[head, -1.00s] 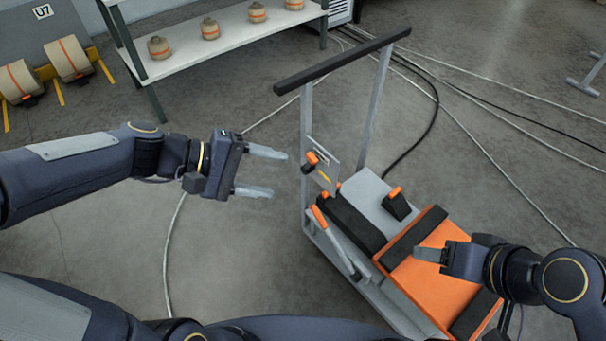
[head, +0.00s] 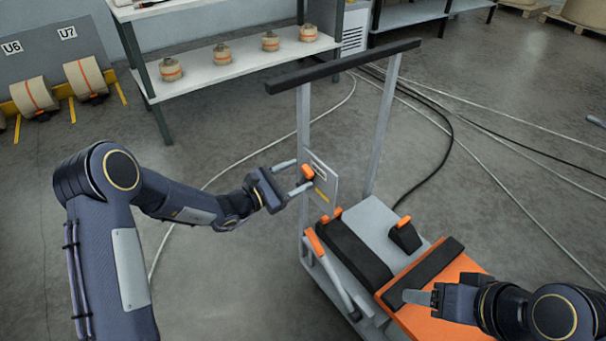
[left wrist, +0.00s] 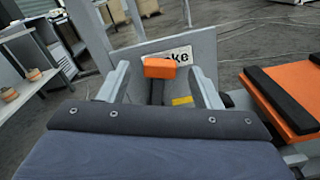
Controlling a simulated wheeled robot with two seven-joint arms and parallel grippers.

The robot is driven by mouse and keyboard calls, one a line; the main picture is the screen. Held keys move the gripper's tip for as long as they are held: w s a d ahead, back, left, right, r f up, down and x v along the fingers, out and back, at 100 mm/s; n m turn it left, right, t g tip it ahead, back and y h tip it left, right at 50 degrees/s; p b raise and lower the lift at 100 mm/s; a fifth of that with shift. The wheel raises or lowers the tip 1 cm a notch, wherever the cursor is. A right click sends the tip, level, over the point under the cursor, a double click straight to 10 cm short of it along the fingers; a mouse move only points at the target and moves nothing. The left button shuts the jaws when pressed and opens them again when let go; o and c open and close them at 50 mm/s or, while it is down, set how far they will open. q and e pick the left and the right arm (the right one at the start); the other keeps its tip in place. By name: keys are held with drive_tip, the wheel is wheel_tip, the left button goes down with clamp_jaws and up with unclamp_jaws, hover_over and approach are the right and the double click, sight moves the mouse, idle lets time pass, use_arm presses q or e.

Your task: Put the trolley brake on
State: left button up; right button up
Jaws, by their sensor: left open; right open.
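The trolley (head: 370,213) is a grey platform cart with a tall black-topped handle frame. On its left post is a grey plate (head: 322,182) whose label, partly hidden, ends in "ke" in the left wrist view (left wrist: 188,56). A lever with an orange knob (head: 307,172) stands at this plate; the knob also shows in the left wrist view (left wrist: 160,68). My left gripper (head: 296,176) is open, with one finger on either side of the knob, apparently not touching it. My right gripper (head: 418,298) is open and empty above the orange case on the trolley.
The orange case (head: 462,268) with black bands lies on the platform. A longer orange-handled lever (head: 314,241) and a black wedge with an orange top (head: 405,238) are nearby. A shelf (head: 235,62) with several rolls stands behind. Cables (head: 450,130) cross the floor.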

use_arm(q)
drive_tip(key=shift+x, duration=1.45)
clamp_jaws()
